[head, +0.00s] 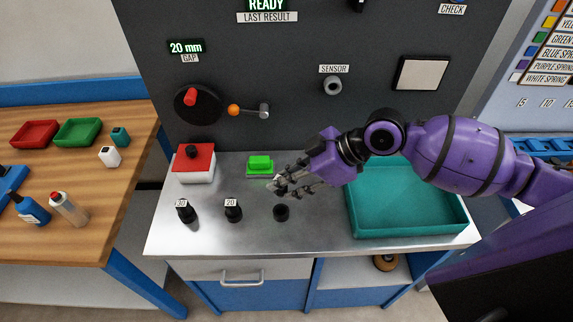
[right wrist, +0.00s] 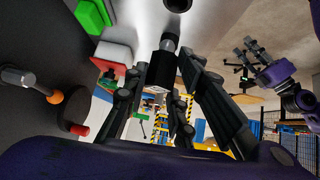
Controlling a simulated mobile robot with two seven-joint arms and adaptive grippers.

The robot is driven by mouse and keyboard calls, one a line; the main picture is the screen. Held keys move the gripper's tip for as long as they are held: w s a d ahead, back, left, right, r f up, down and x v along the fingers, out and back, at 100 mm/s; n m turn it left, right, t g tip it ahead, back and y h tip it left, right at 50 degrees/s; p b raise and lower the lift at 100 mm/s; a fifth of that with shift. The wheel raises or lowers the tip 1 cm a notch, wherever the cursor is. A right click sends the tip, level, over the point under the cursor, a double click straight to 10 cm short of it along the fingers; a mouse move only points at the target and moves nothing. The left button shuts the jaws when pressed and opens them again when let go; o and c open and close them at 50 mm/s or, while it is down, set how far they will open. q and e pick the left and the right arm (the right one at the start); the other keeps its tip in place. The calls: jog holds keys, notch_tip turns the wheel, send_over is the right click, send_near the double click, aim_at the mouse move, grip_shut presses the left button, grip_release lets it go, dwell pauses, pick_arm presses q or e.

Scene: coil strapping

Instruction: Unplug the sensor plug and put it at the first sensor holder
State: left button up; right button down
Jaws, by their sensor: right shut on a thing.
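My right gripper (head: 279,187) is over the metal bench, shut on a dark cylindrical sensor plug. The plug (right wrist: 160,70) shows between the fingers in the right wrist view, with a grey end and a pale label. The wall socket under the SENSOR sign (head: 333,86) looks empty. A black holder (head: 281,213) without a label stands on the bench just below the gripper, apart from it. Two black pieces with number labels stand to its left, one at the far left (head: 185,213) and one in the middle (head: 233,212). My left gripper (right wrist: 247,48) shows in the right wrist view, fingers apart and empty.
A green button (head: 260,163) and a red-topped box (head: 194,164) stand behind the holders. A teal tray (head: 405,232) fills the bench's right side. A lever with an orange knob (head: 233,110) sticks out of the panel. The bench's front strip is clear.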

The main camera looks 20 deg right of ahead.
jog(key=shift+w, duration=0.15)
pick_arm(q)
jog(key=shift+w+a+r, duration=0.1)
jog(key=shift+w+r, duration=0.3)
jog(key=shift+w, duration=0.3)
pick_arm(e)
jog(key=shift+r, duration=0.1)
